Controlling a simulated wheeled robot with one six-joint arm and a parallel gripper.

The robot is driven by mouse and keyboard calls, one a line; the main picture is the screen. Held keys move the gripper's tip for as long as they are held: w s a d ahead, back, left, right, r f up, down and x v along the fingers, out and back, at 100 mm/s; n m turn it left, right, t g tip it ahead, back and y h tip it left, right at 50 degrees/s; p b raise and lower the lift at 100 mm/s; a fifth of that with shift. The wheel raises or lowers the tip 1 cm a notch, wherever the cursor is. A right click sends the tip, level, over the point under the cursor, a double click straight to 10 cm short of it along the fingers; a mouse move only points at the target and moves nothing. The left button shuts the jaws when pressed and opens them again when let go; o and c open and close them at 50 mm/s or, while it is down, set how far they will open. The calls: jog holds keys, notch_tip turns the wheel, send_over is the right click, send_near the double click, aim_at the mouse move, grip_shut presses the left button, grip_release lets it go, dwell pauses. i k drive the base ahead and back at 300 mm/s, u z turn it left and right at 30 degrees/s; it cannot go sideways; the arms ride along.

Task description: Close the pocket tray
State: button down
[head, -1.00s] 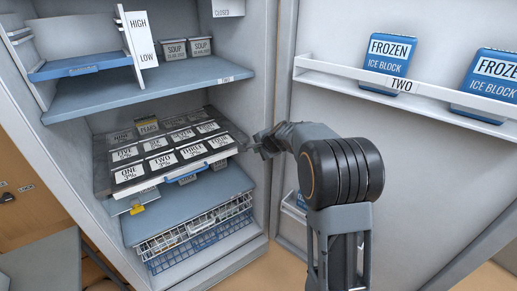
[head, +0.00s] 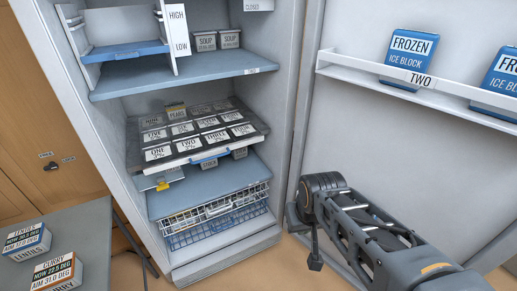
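The pocket tray (head: 212,157) is a dark, flat tray inside the open fridge cabinet, on the level below the blue shelf. It holds several dark pockets with white labels such as ONE, TWO, THREE and FIVE. A blue handle (head: 210,157) shows at its front edge. The tray appears to stand out toward the cabinet opening; how far is hard to tell. My gripper (head: 312,255) is at the lower right, in front of the cabinet and apart from the tray. Its fingers are small and dark, and their opening cannot be made out.
The open door (head: 420,140) with its rack of frozen ice blocks (head: 411,57) stands at right. A grey table (head: 90,235) with labelled boxes (head: 55,272) is at lower left. Wire baskets (head: 215,212) sit below the tray, soup tubs (head: 204,40) above.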

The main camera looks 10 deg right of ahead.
aim_at(211, 128)
jog(key=k, duration=1.1)
jog(key=u, duration=0.65)
jog(key=i, duration=0.8)
jog(key=u, duration=0.45)
jog(key=i, duration=0.8)
jog(key=z, duration=0.75)
jog(key=i, duration=0.5)
jog(key=z, duration=0.35)
